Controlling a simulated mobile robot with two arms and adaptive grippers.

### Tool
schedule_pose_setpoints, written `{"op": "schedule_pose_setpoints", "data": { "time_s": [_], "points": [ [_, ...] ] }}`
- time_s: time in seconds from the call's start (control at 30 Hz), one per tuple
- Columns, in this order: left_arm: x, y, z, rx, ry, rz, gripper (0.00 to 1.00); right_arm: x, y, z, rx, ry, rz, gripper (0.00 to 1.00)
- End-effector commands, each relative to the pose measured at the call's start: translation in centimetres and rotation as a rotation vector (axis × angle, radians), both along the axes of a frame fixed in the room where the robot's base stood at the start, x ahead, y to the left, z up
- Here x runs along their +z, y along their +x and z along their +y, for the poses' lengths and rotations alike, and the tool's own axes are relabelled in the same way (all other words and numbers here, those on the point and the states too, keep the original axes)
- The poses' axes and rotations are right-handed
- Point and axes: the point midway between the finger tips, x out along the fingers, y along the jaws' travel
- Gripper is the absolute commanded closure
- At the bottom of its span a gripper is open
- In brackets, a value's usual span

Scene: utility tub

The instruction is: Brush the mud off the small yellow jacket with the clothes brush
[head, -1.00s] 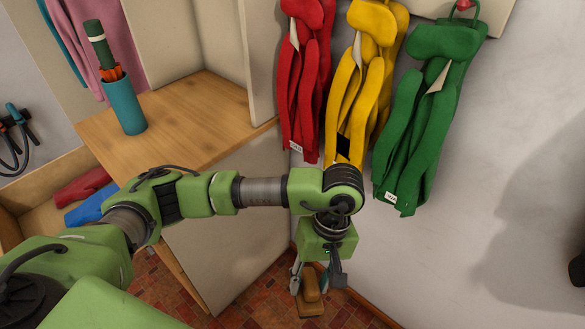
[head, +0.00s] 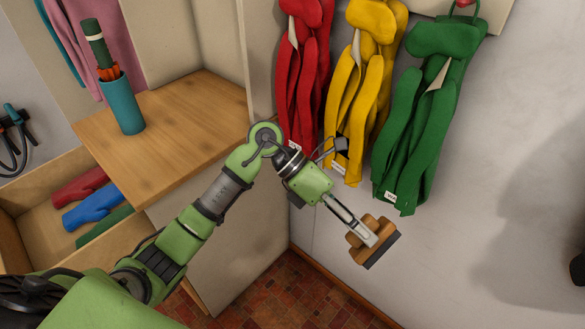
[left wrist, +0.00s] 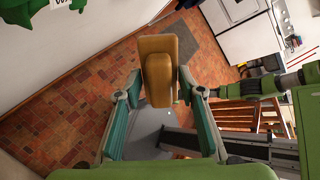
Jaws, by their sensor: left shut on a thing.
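The yellow jacket (head: 364,92) hangs on the wall between a red and a green one. A dark square shows near its lower front, where a dark part of my wrist overlaps it; I cannot tell whether it is mud. My left gripper (head: 366,232) is shut on the clothes brush (head: 383,230), a wooden block with a dark bristle side. It holds the brush below the jackets, apart from them. In the left wrist view the brush (left wrist: 158,55) sits between the two fingers, with its rounded wooden side showing. My right gripper is not in view.
The red jacket (head: 300,75) and green jacket (head: 425,115) hang close on either side. A wooden cabinet top (head: 185,120) with a teal holder (head: 121,105) stands at left, above an open drawer (head: 35,220) with gloves. Bare wall (head: 500,190) is free at right.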

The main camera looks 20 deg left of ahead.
Motion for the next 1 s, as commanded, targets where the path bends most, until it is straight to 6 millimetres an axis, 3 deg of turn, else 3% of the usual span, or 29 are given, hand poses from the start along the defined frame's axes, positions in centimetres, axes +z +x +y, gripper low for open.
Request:
{"op": "schedule_pose_setpoints", "data": {
  "time_s": [0.23,0.4,0.43,0.47,0.5,0.6,0.77,1.0],
  "points": [
    [2.5,3.7,3.9,0.588,-0.261,-0.036,0.81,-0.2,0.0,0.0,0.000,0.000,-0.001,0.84],
    [3.2,6.4,9.7,0.934,-0.420,-0.140,0.81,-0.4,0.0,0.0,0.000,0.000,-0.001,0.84],
    [3.1,6.7,10.7,0.979,-0.442,-0.160,0.83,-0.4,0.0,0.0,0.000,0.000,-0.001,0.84],
    [3.1,7.0,11.8,1.020,-0.459,-0.179,0.97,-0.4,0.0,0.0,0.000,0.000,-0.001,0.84],
    [3.0,7.3,13.1,1.066,-0.480,-0.203,1.00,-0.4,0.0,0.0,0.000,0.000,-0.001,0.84],
    [2.8,7.7,15.7,1.147,-0.515,-0.250,1.00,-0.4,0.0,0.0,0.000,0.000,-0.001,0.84],
    [2.7,8.0,17.3,1.193,-0.538,-0.284,1.00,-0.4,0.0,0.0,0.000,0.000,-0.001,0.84],
    [2.8,9.8,16.5,1.195,-0.542,-0.287,1.00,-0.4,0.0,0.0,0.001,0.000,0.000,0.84]
  ]
}}
